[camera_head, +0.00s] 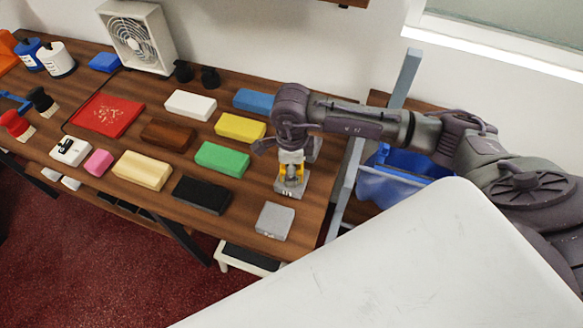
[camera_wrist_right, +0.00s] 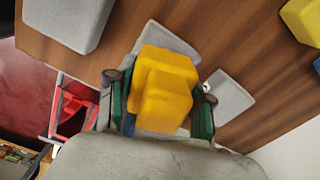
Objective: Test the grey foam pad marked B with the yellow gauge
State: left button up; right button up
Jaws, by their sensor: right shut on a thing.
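My right gripper (camera_head: 291,168) is shut on the yellow gauge (camera_wrist_right: 163,90), whose block sits between the two fingers in the wrist view. In the head view the gauge is low over the middle grey foam pad (camera_head: 299,186); I cannot tell whether it touches. That pad also shows behind the gauge in the wrist view (camera_wrist_right: 168,36). A second grey pad (camera_head: 275,221) lies nearer the front edge, and a third (camera_head: 316,146) is partly hidden behind the gripper. Marks on the front and middle pads are too small to read. My left gripper is not in view.
Green (camera_head: 222,159), black (camera_head: 202,195), yellow (camera_head: 240,127) and other coloured blocks lie left of the grey pads. A red mat (camera_head: 107,115) and a white fan (camera_head: 138,38) are farther left. A blue bin (camera_head: 395,182) stands beyond the table's right end.

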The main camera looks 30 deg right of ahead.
jog(key=shift+f+b, duration=0.15)
jog(key=shift+b, duration=0.15)
dwell(1.2)
notch_tip(320, 180, up, 2)
jog(key=shift+r+p, duration=0.1)
jog(key=shift+p, duration=0.55)
jog(key=shift+r+p, duration=1.25)
jog(key=shift+r, duration=1.25)
